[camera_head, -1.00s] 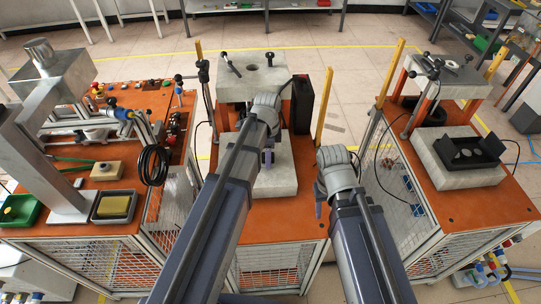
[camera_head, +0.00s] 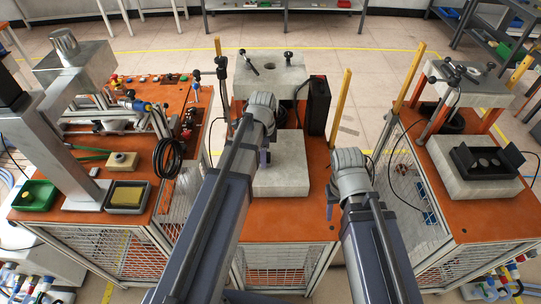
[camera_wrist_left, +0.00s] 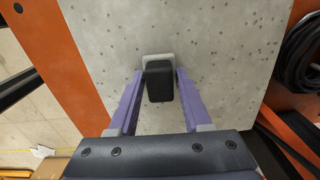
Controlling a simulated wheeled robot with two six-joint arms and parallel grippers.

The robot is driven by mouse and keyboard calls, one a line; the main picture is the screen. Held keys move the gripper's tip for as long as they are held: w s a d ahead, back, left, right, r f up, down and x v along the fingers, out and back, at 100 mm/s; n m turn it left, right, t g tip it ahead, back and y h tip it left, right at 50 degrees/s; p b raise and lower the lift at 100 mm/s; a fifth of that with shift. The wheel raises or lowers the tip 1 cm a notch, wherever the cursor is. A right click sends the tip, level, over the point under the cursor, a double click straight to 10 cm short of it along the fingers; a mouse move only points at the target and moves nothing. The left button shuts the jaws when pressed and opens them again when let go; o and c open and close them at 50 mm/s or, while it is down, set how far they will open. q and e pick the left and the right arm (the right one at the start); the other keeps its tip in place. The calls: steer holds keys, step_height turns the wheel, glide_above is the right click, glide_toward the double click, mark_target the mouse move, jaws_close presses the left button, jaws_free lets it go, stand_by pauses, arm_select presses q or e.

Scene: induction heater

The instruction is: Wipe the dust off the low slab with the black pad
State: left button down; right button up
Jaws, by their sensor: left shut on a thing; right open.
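The low slab (camera_head: 290,178) is a pale, speckled concrete block on the orange middle bench. It also fills much of the left wrist view (camera_wrist_left: 215,40). My left gripper (camera_head: 264,158) is over the slab's left part. In the left wrist view its purple fingers (camera_wrist_left: 158,98) are shut on the black pad (camera_wrist_left: 159,82). A pale grey piece shows at the pad's far end. I cannot tell whether the pad touches the slab. My arm hides the pad in the head view. I cannot make out dust. My right gripper (camera_head: 329,212) is open, right of the slab.
A raised concrete block (camera_head: 270,75) stands behind the slab, with a black box (camera_head: 318,105) and a yellow post (camera_head: 340,110) to the right. The left bench holds a tray with a yellow sponge (camera_head: 127,196). A right bench carries another slab (camera_head: 450,185).

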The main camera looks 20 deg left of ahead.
mark_target(275, 162)
arm_select(q)
steer(key=shift+a, duration=0.2)
steer(key=shift+s+a+r, duration=0.1)
steer(key=shift+s+a, duration=0.15)
steer(key=shift+a, duration=0.5)
steer(key=shift+s+a, duration=0.25)
steer(key=shift+a, duration=0.45)
steer(key=shift+f, duration=0.2)
arm_select(e)
steer(key=shift+f, duration=0.15)
arm_select(q)
steer(key=shift+r, duration=0.1)
steer(key=shift+w+d, duration=0.25)
steer(key=shift+d, duration=0.6)
steer(key=shift+w+d, duration=0.25)
steer(key=shift+d, duration=0.6)
steer(key=shift+w+d, duration=0.1)
steer(key=shift+w+d, duration=0.2)
steer(key=shift+d, duration=0.55)
steer(key=shift+w+d, duration=0.15)
steer(key=shift+d, duration=0.6)
arm_select(e)
steer(key=shift+s, duration=0.1)
